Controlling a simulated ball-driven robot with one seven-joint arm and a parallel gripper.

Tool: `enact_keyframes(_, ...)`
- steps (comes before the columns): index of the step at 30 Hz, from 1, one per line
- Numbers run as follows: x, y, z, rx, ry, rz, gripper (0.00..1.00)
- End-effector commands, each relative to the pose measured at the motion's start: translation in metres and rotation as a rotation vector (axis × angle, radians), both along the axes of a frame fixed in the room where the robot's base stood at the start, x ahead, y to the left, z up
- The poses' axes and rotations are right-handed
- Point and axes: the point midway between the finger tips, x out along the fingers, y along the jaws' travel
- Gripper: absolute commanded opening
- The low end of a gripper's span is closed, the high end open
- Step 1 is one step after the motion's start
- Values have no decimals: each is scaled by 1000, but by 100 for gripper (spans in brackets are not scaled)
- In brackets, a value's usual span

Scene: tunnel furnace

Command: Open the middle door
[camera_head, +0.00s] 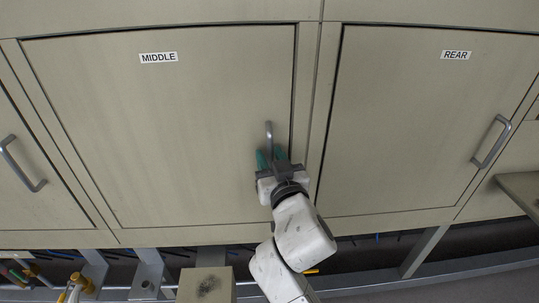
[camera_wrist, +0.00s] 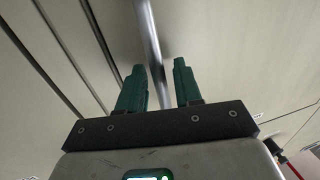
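The middle door (camera_head: 160,120) is a beige panel with a "MIDDLE" label (camera_head: 158,57) near its top. It looks shut in its frame. Its grey bar handle (camera_head: 268,135) is near the right edge; the lower part is hidden by my gripper. My gripper (camera_head: 271,158) is at the handle, with green fingers. In the wrist view my gripper (camera_wrist: 160,85) has its fingers apart, and the handle (camera_wrist: 150,45) runs between them. A gap shows between the handle and the right finger; I cannot tell whether the left finger touches it.
The rear door (camera_head: 420,120), with its own handle (camera_head: 491,141), is to the right and looks shut. Another door with a handle (camera_head: 22,163) is at the left edge. Metal supports (camera_head: 148,272) and a beige block (camera_head: 207,285) are below the doors. A ledge (camera_head: 521,190) juts out at right.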

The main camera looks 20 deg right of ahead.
Motion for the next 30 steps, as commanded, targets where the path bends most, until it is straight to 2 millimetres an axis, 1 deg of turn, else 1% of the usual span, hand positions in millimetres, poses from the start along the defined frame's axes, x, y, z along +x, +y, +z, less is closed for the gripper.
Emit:
enact_keyframes(1,4,-1,1,0,0,0,34)
enact_keyframes(4,8,-1,0,0,0,0,34)
enact_keyframes(12,9,-1,0,0,1,0,34)
enact_keyframes(14,9,-1,0,0,1,0,29)
enact_keyframes(23,9,-1,0,0,1,0,1)
enact_keyframes(30,9,-1,0,0,1,0,0)
